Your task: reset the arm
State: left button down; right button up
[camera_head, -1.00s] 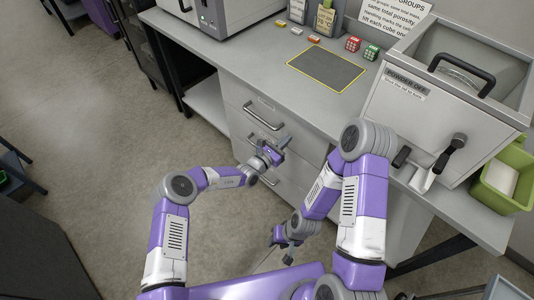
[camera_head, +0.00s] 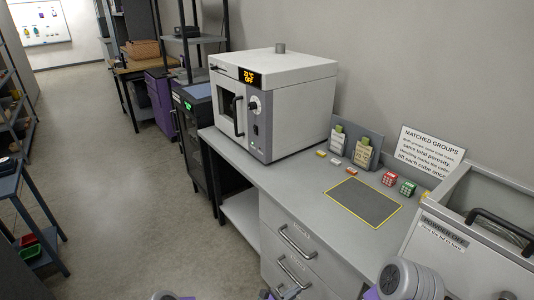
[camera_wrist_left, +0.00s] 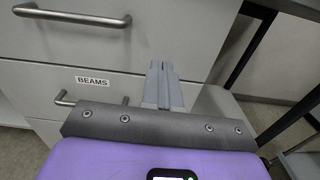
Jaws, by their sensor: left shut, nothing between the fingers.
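My left gripper (camera_wrist_left: 163,72) shows in the left wrist view with its two grey fingers together and nothing between them. It points at the grey drawer fronts, near a drawer labelled BEAMS (camera_wrist_left: 95,81) with a bar handle. In the head view only a bit of the left gripper (camera_head: 280,294) shows at the bottom edge, by the lower drawer handle (camera_head: 293,271). Part of my right arm (camera_head: 408,282) shows at the bottom right; its gripper is out of view.
The grey bench carries a white oven (camera_head: 290,92), a yellow-edged dark mat (camera_head: 362,202), a red cube (camera_head: 389,179), a green cube (camera_head: 407,188) and small coloured blocks. A powder-off box (camera_head: 450,250) stands at right. The floor (camera_head: 120,200) at left is clear.

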pick_arm(q)
jog(key=s+a+f+m+g+y, duration=0.25)
jog(key=s+m+g, duration=0.35)
jog(key=s, duration=0.4)
jog(key=s+a+f+m+g+y, duration=0.1)
jog(key=s+f+m+g, duration=0.35)
jog(key=s, duration=0.45)
jog(key=s+a+m+y, duration=0.3)
jog(key=s+a+m, duration=0.1)
jog(key=a, duration=0.4)
jog(key=s+a+m+t+y, duration=0.1)
jog(key=s+a+m+y, duration=0.2)
jog(key=a+m, duration=0.4)
jog(key=shift+s+a+y, duration=0.35)
jog(key=shift+a+y, duration=0.2)
jog(key=shift+a, duration=0.5)
